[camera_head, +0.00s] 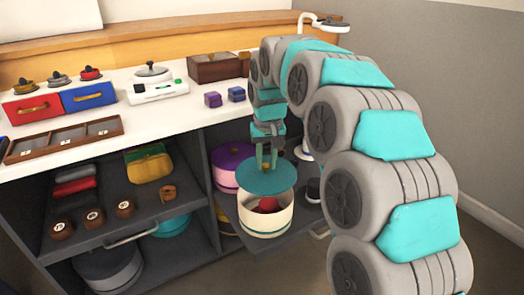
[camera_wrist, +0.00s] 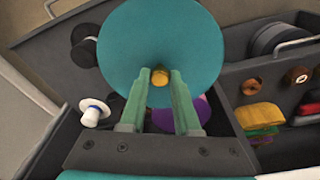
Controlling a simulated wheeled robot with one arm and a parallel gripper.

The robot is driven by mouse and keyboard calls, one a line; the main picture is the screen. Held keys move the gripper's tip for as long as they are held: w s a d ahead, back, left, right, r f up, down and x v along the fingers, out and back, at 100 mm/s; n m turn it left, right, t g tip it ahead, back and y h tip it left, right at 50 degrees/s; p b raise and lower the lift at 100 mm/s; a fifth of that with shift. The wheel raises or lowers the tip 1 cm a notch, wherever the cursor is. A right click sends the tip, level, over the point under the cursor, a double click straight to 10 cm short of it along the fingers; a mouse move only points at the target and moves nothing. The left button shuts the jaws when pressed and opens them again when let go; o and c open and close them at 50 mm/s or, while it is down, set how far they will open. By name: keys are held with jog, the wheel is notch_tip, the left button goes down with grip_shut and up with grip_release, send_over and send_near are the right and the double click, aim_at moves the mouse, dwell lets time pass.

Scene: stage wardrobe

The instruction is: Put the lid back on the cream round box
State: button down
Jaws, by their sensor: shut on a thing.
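The cream round box (camera_head: 265,222) stands open on a pulled-out dark drawer, with a red thing (camera_head: 267,205) inside. A teal round lid (camera_head: 268,181) hangs above the box's rear part, leaving the front of the opening visible. My gripper (camera_head: 267,160) is above the lid. In the wrist view my gripper (camera_wrist: 160,77) is shut on the lid's yellow knob (camera_wrist: 159,78), and the lid (camera_wrist: 165,35) hides the cream box there.
A white hat (camera_wrist: 94,112) shows in the wrist view. An open shelf with spools and folded cloths (camera_head: 149,163) is on the left.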

aim_at(266, 173)
jog(key=shift+w+f, duration=0.15)
jog(key=shift+w, duration=0.05)
jog(key=shift+s+f+b, duration=0.1)
jog(key=shift+f+b, duration=0.85)
jog(key=shift+f, duration=2.1)
jog(key=shift+f, duration=0.15)
dwell(0.4)
jog(key=c, duration=0.5)
grip_release()
jog(key=shift+c, duration=0.2)
jog(key=shift+o, duration=0.2)
jog(key=o, duration=0.4)
jog(key=shift+o, duration=0.2)
